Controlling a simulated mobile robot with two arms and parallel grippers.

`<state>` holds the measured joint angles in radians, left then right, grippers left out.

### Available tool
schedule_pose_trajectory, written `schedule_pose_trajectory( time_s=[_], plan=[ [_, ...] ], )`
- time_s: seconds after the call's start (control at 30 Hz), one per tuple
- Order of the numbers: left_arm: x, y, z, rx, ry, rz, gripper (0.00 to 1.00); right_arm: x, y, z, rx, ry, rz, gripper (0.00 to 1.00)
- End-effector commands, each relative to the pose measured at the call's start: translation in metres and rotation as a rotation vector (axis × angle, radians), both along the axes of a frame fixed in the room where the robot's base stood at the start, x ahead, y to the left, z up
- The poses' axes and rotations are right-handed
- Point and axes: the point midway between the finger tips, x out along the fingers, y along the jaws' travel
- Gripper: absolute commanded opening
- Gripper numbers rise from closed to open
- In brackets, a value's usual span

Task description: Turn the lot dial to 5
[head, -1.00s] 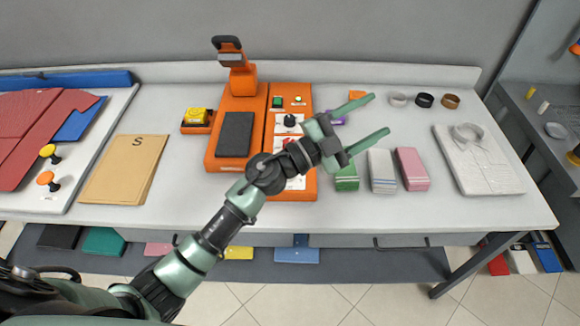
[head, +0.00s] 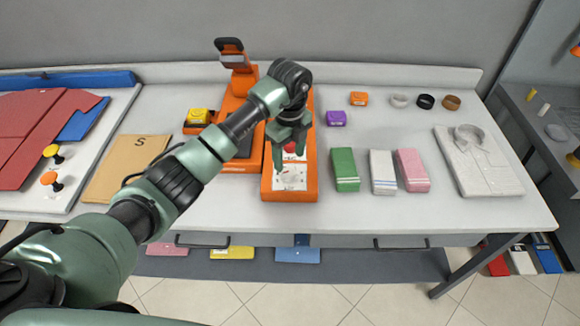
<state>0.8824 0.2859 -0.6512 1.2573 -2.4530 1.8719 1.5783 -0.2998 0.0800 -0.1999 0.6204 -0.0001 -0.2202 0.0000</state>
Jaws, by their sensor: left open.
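The orange control panel (head: 311,180) stands on the table beside the orange press-like machine (head: 240,85). A red knob or button (head: 290,148) shows between the fingers of my left gripper (head: 289,161). In front of it is a white plate (head: 290,182) with small markings too fine to read. My left gripper is open, points down over the panel and looks empty; I cannot tell whether it touches anything. My forearm and wrist hide the panel's upper part, including the black dial. I cannot read any dial setting. My right gripper is not in view.
Green (head: 345,168), white (head: 383,171) and pink (head: 412,169) folded cloths lie right of the panel. A folded shirt (head: 478,160) is at the right. A tan folder (head: 125,165) lies left of the machine.

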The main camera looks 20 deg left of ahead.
Motion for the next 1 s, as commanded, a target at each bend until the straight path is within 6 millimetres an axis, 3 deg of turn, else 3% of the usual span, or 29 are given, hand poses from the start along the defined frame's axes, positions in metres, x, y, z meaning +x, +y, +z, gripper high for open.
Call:
schedule_pose_trajectory(
  time_s=[0.3, 0.67, 0.7, 0.9, 1.0],
  plan=[
    [-0.001, -0.001, -0.046, -0.004, 0.002, -0.003, 0.58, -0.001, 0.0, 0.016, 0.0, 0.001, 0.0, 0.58],
    [0.0, -0.001, -0.055, -0.004, -0.001, -0.005, 0.58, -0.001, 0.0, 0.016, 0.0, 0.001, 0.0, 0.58],
    [0.0, -0.001, -0.055, -0.004, -0.001, -0.005, 0.56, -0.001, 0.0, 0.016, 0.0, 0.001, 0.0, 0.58],
    [0.0, -0.001, -0.055, -0.005, -0.001, -0.005, 0.0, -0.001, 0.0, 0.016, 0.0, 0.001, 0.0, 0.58],
    [0.0, -0.001, -0.055, -0.005, -0.002, -0.006, 0.0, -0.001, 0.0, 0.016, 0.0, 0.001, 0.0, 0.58]
  ],
)
